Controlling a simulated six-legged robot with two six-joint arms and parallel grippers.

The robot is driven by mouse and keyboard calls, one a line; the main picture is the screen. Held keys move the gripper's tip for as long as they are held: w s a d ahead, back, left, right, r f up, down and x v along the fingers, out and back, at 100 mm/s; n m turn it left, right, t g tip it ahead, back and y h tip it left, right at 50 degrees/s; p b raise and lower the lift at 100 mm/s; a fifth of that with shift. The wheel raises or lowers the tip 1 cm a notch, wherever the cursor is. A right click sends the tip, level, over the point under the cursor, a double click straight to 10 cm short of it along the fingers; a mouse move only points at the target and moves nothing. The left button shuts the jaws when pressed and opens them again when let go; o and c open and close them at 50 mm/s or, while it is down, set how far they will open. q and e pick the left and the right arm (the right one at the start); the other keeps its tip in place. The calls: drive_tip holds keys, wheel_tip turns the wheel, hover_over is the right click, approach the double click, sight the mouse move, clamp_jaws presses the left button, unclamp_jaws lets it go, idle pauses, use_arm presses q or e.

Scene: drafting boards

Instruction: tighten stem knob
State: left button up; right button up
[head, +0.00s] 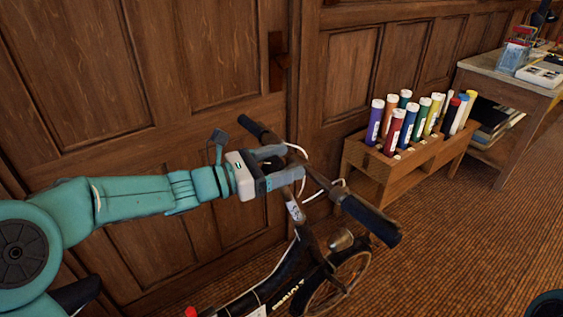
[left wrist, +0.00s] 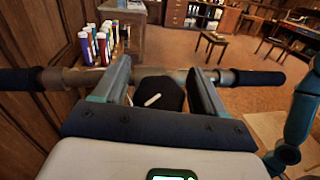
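A bicycle handlebar (head: 318,179) with dark grips stands by the wooden wall in the head view. It also crosses the left wrist view (left wrist: 75,78). The stem (head: 295,211) rises to it from the dark frame. In the left wrist view the black stem knob (left wrist: 168,88) with a white mark shows between my fingers. My left gripper (head: 284,163) is at the top of the stem. Its two fingers (left wrist: 160,75) are apart, one on each side of the knob, with narrow gaps visible. In the head view the fingers mostly hide the knob. My right gripper is not in view.
A wooden rack (head: 383,165) with several coloured tubes stands right of the bicycle. A table (head: 487,72) is at the far right. The panelled wall (head: 205,55) is close behind the handlebar. The carpet (head: 450,235) at the right is clear.

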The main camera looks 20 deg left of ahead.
use_arm(q)
drive_tip(key=c, duration=0.8)
drive_tip(key=shift+c, duration=0.2)
drive_tip(key=shift+r+m+g+h+p, duration=0.1)
drive_tip(key=shift+m+g+h+p, duration=0.4)
drive_tip(key=shift+m+g+p, duration=0.45)
drive_tip(key=m+g+p, duration=0.5)
drive_tip(key=s+m+g+p, duration=0.1)
drive_tip(key=m+g+p, duration=0.4)
drive_tip(key=g+p, duration=0.1)
drive_tip(key=s+m+g+y+p, duration=0.1)
drive_tip(key=m+g+p, duration=0.4)
drive_tip(key=p, duration=0.1)
drive_tip(key=shift+d, duration=0.15)
drive_tip(key=shift+s+f+m+g+y+p, duration=0.15)
drive_tip(key=shift+f+m+g+y+p, duration=0.35)
drive_tip(key=shift+p, duration=0.55)
drive_tip(key=o, duration=1)
drive_tip(key=shift+r, duration=0.1)
